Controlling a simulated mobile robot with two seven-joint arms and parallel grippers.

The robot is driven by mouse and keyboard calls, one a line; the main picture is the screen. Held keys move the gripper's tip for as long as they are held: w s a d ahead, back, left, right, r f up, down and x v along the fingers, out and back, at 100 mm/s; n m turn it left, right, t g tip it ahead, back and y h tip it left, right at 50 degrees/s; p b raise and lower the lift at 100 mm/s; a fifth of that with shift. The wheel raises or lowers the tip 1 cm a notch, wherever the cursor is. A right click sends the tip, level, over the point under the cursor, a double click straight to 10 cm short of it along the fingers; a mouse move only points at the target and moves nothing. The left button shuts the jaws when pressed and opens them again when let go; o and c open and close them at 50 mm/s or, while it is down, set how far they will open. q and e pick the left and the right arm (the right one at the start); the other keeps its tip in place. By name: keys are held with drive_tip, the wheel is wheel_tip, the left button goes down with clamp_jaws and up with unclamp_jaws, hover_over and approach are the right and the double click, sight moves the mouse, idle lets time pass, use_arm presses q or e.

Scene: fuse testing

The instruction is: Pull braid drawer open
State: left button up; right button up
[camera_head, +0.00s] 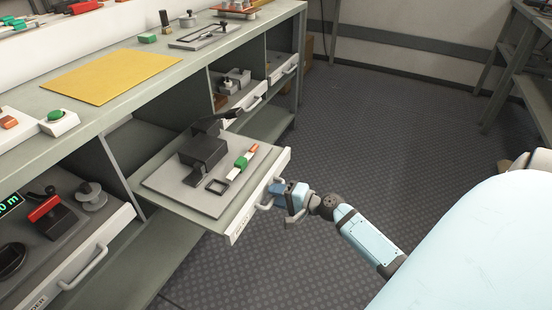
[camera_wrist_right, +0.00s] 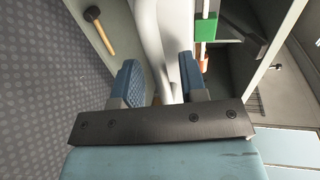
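The middle drawer stands well out from the bench in the head view; its pale front (camera_head: 262,196) carries a label too small to read. On its grey tray (camera_head: 205,202) are a dark block-shaped device (camera_head: 203,152) and a part with green and orange ends (camera_head: 242,162). My right gripper (camera_head: 284,196) is at the drawer's handle (camera_head: 266,203). In the right wrist view, the handle (camera_wrist_right: 153,45) runs between the two blue fingers (camera_wrist_right: 160,84), which stand apart; whether both press on it is unclear. My left gripper is out of view.
A left drawer (camera_head: 100,247) with a red-handled device and a far drawer (camera_head: 247,103) flank it. A yellow mat (camera_head: 112,75) lies on the bench top. The dark floor (camera_head: 400,130) to the right is clear. The wrist view shows a wooden-handled tool (camera_wrist_right: 100,32).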

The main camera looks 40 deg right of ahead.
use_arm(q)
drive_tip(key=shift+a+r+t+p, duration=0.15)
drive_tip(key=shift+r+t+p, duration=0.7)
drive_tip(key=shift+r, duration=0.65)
use_arm(e)
drive_tip(key=v, duration=1.3)
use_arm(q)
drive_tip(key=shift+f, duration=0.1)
use_arm(e)
drive_tip(key=shift+d, duration=0.1)
